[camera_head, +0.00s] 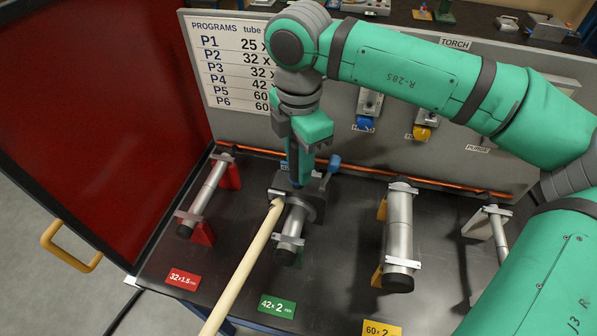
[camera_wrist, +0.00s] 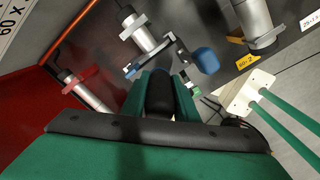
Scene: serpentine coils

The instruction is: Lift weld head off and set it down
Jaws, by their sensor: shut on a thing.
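The weld head (camera_head: 318,200) is a dark block with a metal clamp face and a blue lever at its right. It sits at the tube behind the green "42x2" label (camera_head: 277,305); whether it is clear of the tube (camera_head: 291,232) I cannot tell.
Other tubes on stands flank it: a red-stand tube (camera_head: 207,192) left, a thick yellow-stand tube (camera_head: 399,227) right, another tube (camera_head: 497,232) farther right. A red screen (camera_head: 90,110) bounds the left.

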